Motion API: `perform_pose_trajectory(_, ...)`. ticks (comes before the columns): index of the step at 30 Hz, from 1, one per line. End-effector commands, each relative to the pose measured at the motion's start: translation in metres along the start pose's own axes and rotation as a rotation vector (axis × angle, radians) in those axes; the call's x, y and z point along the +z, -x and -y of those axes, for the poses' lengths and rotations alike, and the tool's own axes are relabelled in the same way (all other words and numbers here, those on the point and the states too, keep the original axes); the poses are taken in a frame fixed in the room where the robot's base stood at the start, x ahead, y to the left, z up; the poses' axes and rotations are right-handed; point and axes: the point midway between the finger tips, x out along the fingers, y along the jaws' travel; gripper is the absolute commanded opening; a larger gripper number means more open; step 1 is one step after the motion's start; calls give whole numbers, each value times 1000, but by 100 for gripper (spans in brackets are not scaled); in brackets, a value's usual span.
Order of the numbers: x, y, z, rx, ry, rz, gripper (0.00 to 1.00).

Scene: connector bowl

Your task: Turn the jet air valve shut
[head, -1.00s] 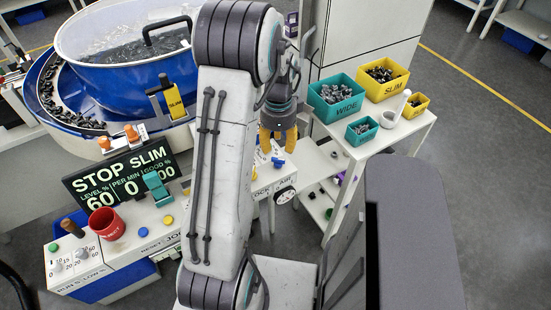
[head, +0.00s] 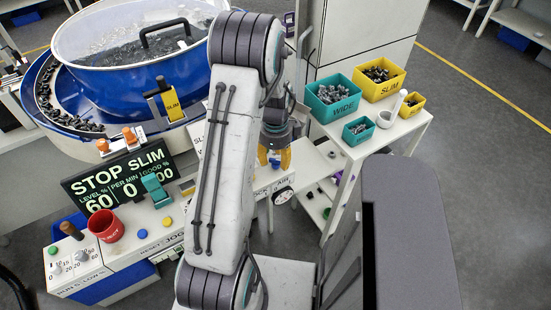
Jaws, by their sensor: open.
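My gripper (head: 274,161) has yellow fingers that point down over the right end of the control panel. The fingers are apart and the gripper is open. A small blue handle (head: 275,164), apparently the jet air valve, shows between or just behind the fingertips. I cannot tell whether the fingers touch it. Its label, partly readable as AIR (head: 281,183), is on the panel front below. Most of the valve is hidden by the gripper, so its angle cannot be told.
A round gauge (head: 284,195) hangs below the panel edge. A teal WIDE bin (head: 333,110) and yellow SLIM bin (head: 381,88) stand on a side table at right. The blue bowl feeder (head: 130,75), STOP SLIM display (head: 115,182) and red cup (head: 107,226) are at left.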

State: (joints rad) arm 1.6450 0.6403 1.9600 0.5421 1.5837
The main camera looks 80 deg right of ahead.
Motion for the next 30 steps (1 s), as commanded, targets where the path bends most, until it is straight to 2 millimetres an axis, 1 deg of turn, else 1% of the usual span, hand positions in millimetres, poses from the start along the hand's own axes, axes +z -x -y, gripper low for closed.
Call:
perform_pose_trajectory(5, 0, -8, 0, 1, 1, 0, 42)
perform_pose_trajectory(15, 0, -9, 0, 0, 1, 0, 43)
perform_pose_trajectory(27, 0, -9, 0, -1, 1, 0, 7)
perform_pose_trajectory(30, 0, -9, 0, -1, 1, 0, 0)
